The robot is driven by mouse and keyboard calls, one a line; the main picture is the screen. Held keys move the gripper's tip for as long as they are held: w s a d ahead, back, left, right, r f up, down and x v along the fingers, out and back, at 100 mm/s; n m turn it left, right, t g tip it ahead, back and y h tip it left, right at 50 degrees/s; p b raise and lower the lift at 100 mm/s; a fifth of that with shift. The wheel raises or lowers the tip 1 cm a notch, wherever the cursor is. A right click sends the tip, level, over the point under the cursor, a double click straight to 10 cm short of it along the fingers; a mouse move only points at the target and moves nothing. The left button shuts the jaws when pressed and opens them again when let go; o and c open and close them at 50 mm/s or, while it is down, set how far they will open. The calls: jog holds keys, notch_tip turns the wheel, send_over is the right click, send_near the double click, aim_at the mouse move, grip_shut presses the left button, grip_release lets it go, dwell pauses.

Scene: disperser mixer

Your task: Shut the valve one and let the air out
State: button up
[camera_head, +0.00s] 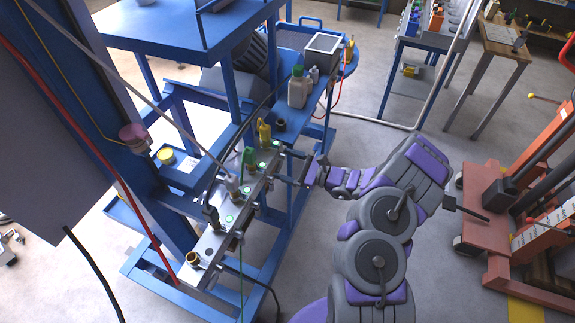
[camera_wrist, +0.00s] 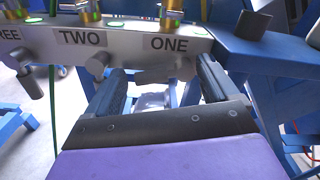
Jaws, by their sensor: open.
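The grey valve manifold (camera_head: 215,240) lies along the blue frame in the head view, with brass and green fittings on top. In the wrist view its front plate (camera_wrist: 130,48) carries the labels TWO and ONE and a cut-off label ending in REE. A grey handle, valve one (camera_wrist: 160,72), is below the ONE label and looks roughly sideways. My gripper (camera_wrist: 160,82) is open, with its two black fingers spread on either side of that handle; contact cannot be told. In the head view my gripper (camera_head: 288,167) reaches the manifold's far end from the right.
A valve handle (camera_wrist: 30,84) hangs down at the left of the wrist view, and a smaller knob (camera_wrist: 97,65) sits under TWO. White bottles (camera_head: 298,90) stand on the blue shelf. An orange lift (camera_head: 500,210) is at the right.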

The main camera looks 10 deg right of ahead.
jog(key=shift+a, duration=0.1)
jog(key=shift+c, duration=0.6)
jog(key=c, duration=0.9)
jog(key=shift+r+m+p, duration=0.3)
jog(key=shift+m+p, duration=0.55)
jog(key=shift+m, duration=0.05)
jog(key=shift+c, duration=0.2)
jog(key=shift+r+m, duration=0.1)
jog(key=shift+m, duration=0.7)
jog(key=o, duration=1.1)
jog(key=shift+c, duration=0.2)
jog(key=shift+d, duration=0.2)
